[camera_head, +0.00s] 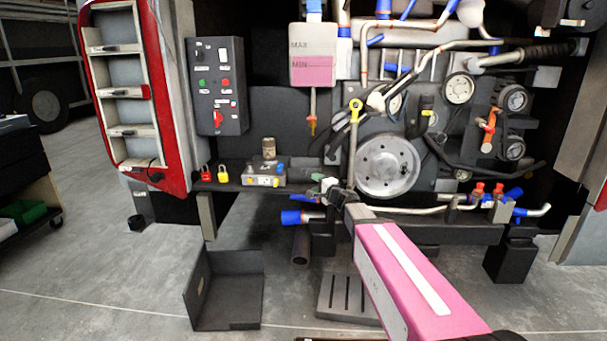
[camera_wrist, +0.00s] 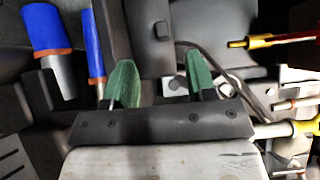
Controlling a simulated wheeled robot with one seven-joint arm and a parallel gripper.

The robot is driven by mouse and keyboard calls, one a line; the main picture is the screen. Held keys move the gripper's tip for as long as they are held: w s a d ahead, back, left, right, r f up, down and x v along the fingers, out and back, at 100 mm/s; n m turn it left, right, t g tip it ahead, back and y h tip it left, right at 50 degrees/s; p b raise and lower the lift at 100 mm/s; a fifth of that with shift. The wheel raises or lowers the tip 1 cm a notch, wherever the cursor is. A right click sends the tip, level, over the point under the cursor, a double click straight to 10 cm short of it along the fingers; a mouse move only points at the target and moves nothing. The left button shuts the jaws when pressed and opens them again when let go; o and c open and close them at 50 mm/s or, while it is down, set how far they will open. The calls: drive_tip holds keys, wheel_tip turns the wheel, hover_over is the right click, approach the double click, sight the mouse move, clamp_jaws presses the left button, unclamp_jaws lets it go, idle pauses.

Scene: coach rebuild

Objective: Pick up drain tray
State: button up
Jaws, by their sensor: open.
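A dark grey, low-sided piece (camera_head: 228,300) on the floor left of centre, with raised walls at its left and back, looks like the drain tray. A paler slotted plate (camera_head: 347,296) lies to its right under the engine; I cannot tell for sure which one the task names. My gripper (camera_head: 331,188) is up at the engine's lower edge, well above and to the right of the dark tray. In the wrist view my gripper (camera_wrist: 161,82) shows two green fingertips spread apart with nothing between them. The dark tray is not clearly seen there.
The engine bay with a round pulley (camera_head: 388,166), pipes and blue-capped hoses surrounds my gripper closely. A dark pipe end (camera_head: 300,245) hangs between tray and slotted plate. A post (camera_head: 207,215) stands behind the tray.

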sight(304, 175)
drive_tip(key=x, duration=1)
drive_tip(key=shift+w+d+r, duration=0.1)
drive_tip(key=shift+w, duration=0.1)
drive_tip(key=shift+s, duration=0.1)
clamp_jaws()
